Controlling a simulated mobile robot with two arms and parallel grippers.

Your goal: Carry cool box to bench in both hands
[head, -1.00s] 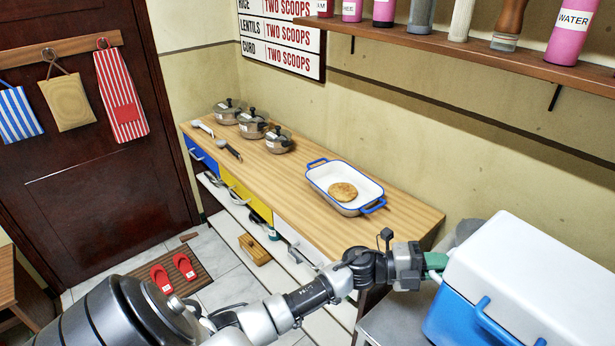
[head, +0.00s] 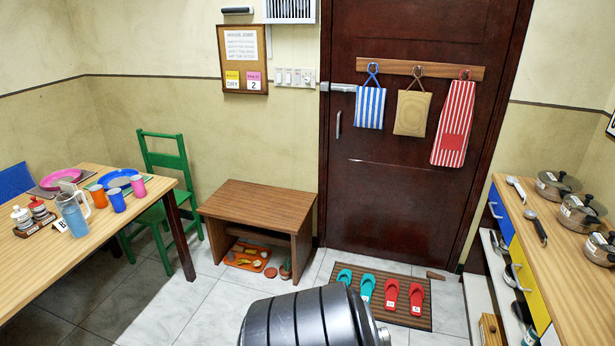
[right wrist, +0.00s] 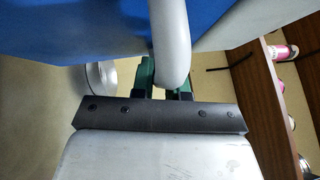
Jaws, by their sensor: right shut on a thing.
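The brown wooden bench (head: 262,193) stands against the wall left of the door in the head view, its top bare. The cool box is outside the head view. In the right wrist view its blue body (right wrist: 85,25) fills the top of the picture, and a pale grey handle (right wrist: 170,45) comes down from it. My right gripper (right wrist: 167,75) is shut on this handle with its green fingers, partly hidden behind the bar. My left gripper is in neither current view.
Slippers lie on a mat (head: 380,295) before the door. An orange tray (head: 253,257) with small items sits under the bench. A green chair (head: 160,180) and laid table (head: 100,225) stand left; a counter (head: 560,270) with pots stands right. Tiled floor (head: 210,300) before the bench is clear.

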